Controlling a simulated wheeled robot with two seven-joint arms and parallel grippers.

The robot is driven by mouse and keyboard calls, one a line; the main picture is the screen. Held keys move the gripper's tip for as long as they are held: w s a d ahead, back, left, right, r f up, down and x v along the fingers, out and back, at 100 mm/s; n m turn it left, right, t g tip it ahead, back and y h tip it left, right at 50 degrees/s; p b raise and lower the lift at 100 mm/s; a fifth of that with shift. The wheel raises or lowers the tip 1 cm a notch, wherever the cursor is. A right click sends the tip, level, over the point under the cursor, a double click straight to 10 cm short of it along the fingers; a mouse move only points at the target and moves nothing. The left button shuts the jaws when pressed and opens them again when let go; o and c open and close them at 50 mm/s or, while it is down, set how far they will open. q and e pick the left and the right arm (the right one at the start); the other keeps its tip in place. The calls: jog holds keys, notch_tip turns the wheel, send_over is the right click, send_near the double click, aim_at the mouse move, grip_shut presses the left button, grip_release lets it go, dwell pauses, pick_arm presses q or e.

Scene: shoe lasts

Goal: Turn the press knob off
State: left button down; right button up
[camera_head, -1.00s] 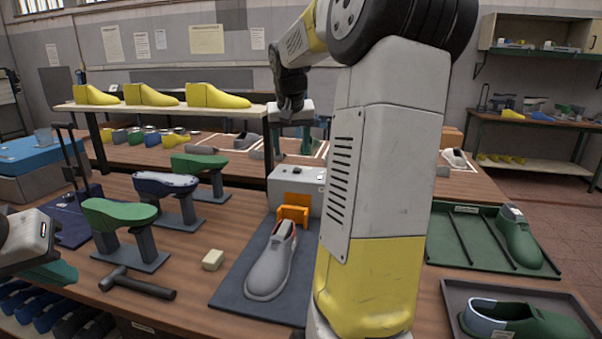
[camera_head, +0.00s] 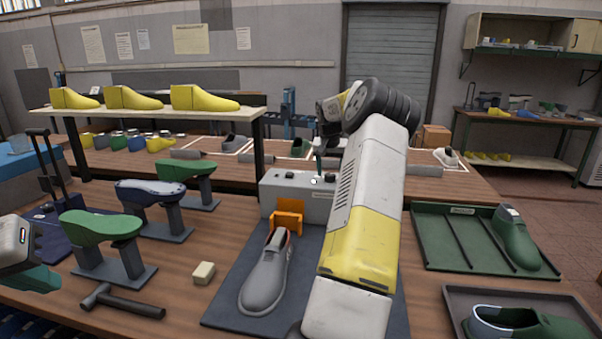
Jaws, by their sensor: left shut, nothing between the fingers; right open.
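The press is a grey box (camera_head: 283,197) on the bench, with small dark knobs (camera_head: 290,174) on top and an orange bracket (camera_head: 287,216) at its front. I cannot tell which knob is the press knob or how it is turned. A grey shoe (camera_head: 265,273) lies on the dark mat in front of the bracket. My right gripper (camera_head: 318,167) hangs just above the right part of the box's top; its fingers are small, and contact with a knob cannot be made out. My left gripper (camera_head: 36,279) is at the left edge, shut and empty, away from the press.
Green and blue lasts on stands (camera_head: 100,226), a hammer (camera_head: 122,300) and a cream block (camera_head: 204,273) are left of the mat. A green tray (camera_head: 440,250) is at the right. A shelf (camera_head: 150,110) with yellow lasts stands behind. My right arm covers the mat's right part.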

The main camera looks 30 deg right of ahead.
jog(key=shift+w+d+f, duration=0.1)
jog(key=shift+w+f, duration=0.1)
jog(key=shift+f, duration=0.4)
grip_shut()
